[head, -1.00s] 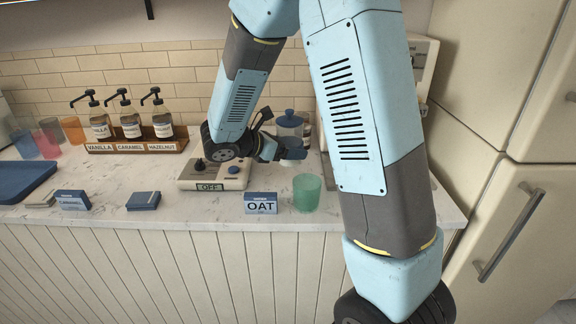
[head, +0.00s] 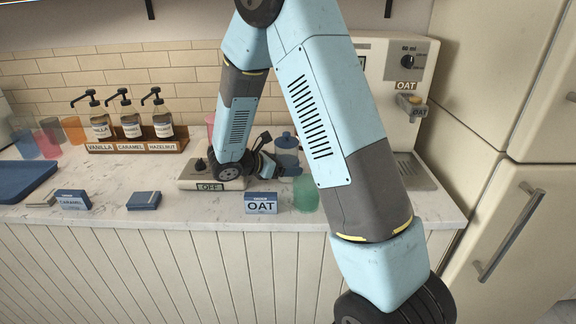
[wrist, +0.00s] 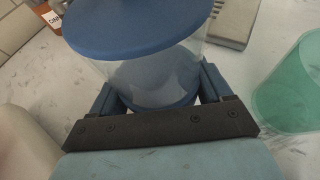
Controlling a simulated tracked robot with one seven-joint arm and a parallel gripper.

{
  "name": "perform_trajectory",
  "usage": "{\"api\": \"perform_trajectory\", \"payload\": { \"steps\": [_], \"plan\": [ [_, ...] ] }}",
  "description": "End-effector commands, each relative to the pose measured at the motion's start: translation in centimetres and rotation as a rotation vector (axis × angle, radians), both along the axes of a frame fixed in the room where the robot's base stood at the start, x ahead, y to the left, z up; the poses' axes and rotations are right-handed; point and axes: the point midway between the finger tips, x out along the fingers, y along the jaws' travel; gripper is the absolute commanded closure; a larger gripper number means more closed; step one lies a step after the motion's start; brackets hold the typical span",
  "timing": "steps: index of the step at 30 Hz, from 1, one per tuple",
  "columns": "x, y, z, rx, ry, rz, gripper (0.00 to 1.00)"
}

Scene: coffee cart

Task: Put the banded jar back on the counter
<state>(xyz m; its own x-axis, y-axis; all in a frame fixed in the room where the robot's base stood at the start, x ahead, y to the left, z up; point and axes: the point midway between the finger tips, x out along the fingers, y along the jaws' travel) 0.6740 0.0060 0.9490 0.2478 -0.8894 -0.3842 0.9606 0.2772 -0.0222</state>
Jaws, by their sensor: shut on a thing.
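The banded jar has clear glass sides, a blue lid (head: 286,141) and blue at its lower part; it also shows in the wrist view (wrist: 150,75). My gripper (head: 274,163) is shut on the jar, with a finger on each side of the glass in the wrist view (wrist: 160,98). The jar looks upright or nearly so, over the back part of the marble counter (head: 190,213), behind the green cup. Its bottom is hidden by my gripper, and I cannot tell whether it touches the counter.
A green cup (head: 305,194) stands close in front of the jar. An OAT card (head: 261,203) and a device marked OFF (head: 210,186) are to the left. A coffee machine (head: 408,150) stands behind right. Syrup bottles (head: 130,125) stand farther left.

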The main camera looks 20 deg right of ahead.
Motion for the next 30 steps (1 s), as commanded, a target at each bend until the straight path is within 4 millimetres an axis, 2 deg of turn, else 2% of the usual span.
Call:
{"api": "perform_trajectory", "payload": {
  "steps": [8, 9, 15, 25, 30],
  "plan": [
    [0.0, -0.1, 0.0, -0.001, -0.002, -0.002, 0.74],
    [0.0, -0.1, -0.1, 0.0, -0.001, -0.001, 0.21],
    [0.0, -0.1, -0.1, 0.0, -0.001, -0.002, 0.02],
    [0.0, 0.0, 0.2, 0.0, -0.001, -0.002, 0.0],
    [-0.5, 1.8, 1.0, 0.0, -0.004, -0.001, 0.0]
  ]
}}
